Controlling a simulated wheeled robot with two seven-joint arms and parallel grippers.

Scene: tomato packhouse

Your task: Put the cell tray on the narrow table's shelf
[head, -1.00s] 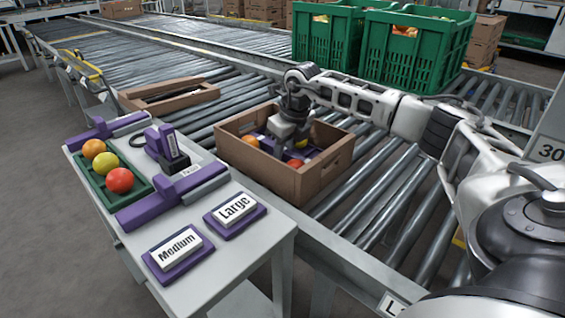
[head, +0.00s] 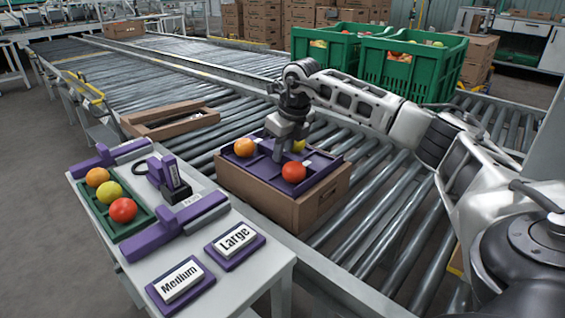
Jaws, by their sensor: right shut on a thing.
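The purple cell tray (head: 320,171) is at the top of an open cardboard box (head: 300,206) on the roller conveyor. It carries an orange, a yellow and a red tomato in its cells. My right gripper (head: 279,155) points down at the tray's middle and is shut on it. The tray sits about level with the box rim and hides the inside of the box. The narrow table (head: 222,280) is the white one at the front left; its lower shelf is mostly hidden under the top. My left gripper is not in view.
On the narrow table are a green tray (head: 137,224) of three tomatoes, a purple device (head: 170,180), and Medium (head: 180,283) and Large (head: 235,240) signs. An empty cardboard frame (head: 150,129) and green crates (head: 413,76) stand on the conveyors behind.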

